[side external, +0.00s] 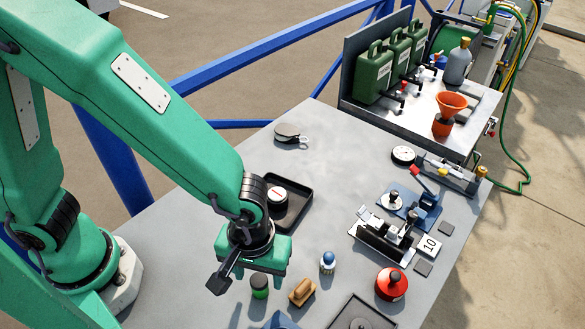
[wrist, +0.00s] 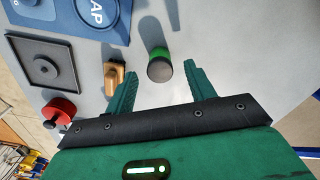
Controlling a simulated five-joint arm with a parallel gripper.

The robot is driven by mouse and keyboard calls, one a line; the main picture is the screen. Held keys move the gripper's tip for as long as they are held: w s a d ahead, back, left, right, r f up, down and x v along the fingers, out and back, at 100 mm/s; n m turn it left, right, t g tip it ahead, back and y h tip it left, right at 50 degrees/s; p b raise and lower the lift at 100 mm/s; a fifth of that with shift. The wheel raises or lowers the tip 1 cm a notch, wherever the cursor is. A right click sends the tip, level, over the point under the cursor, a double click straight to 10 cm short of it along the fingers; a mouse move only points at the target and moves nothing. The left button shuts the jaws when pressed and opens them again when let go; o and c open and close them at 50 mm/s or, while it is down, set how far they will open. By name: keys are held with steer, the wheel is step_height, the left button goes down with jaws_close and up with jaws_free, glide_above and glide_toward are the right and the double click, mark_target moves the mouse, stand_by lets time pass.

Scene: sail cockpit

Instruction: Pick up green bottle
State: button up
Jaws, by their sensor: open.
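The green bottle (side external: 259,286) is small, with a dark top and a green body. It stands on the grey table below my gripper (side external: 255,268) in the side view. In the wrist view the bottle (wrist: 159,65) shows its grey round top and a green side, near the opening between the two green fingertips of my gripper (wrist: 159,76). The fingers are spread and empty, with visible room on both sides of the bottle. The exact height between fingertips and bottle is hard to tell.
A wooden-handled brush-like block (side external: 302,291) is close to the right of the bottle. A blue-topped small bottle (side external: 327,262), a red round container (side external: 391,284) and a black tray (side external: 290,212) stand nearby. Bare table (side external: 330,160) lies behind.

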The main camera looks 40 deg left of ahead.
mark_target(259, 279)
steer(key=shift+f, duration=1.75)
steer(key=c, duration=1)
steer(key=shift+c, duration=0.2)
steer(key=shift+r, duration=0.2)
steer(key=shift+r, duration=4.85)
